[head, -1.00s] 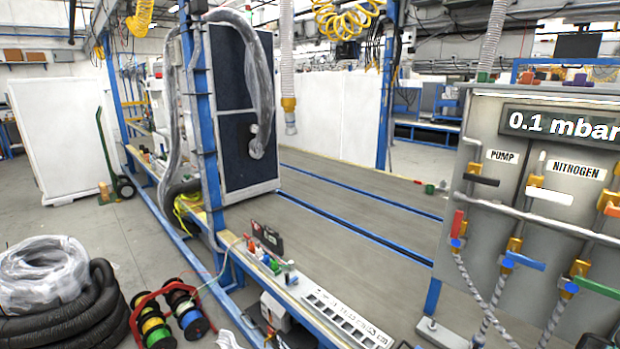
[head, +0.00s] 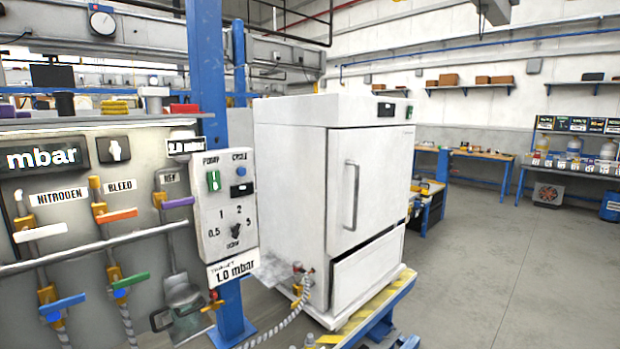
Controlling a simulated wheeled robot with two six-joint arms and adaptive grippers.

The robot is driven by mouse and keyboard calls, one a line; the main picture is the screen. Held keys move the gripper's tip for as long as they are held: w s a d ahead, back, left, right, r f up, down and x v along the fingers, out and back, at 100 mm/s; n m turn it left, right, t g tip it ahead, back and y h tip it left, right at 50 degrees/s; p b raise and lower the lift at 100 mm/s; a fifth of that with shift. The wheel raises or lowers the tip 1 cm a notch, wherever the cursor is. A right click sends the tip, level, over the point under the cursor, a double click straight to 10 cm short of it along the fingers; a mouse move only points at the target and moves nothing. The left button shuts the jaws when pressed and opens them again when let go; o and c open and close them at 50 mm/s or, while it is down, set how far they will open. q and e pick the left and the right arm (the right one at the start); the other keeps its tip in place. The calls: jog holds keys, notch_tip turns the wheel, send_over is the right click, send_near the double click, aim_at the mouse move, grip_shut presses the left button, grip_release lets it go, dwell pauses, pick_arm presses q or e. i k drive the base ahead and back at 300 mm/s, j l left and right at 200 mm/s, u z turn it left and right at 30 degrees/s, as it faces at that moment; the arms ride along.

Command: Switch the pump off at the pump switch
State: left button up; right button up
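A white control box (head: 224,212) hangs on a blue post in the head view. The pump switch (head: 213,181), a green switch under the label PUMP, is at its upper left. Its on or off position is too small to tell. Beside it is a blue button (head: 240,171) under the label CYCLE, with a small dark window below. A dial knob (head: 235,230) with numbers sits lower on the box. A sign (head: 232,268) under it reads 1.0 mbar. Neither of my grippers is in view.
A grey valve panel (head: 95,170) stands left of the box, with coloured handles, a rail and a pressure display (head: 42,157) cut off at the left. A white oven-like cabinet (head: 365,190) stands on the right. Open floor (head: 490,270) lies further right.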

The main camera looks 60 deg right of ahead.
aim_at(214, 183)
jog(key=z, duration=1.35)
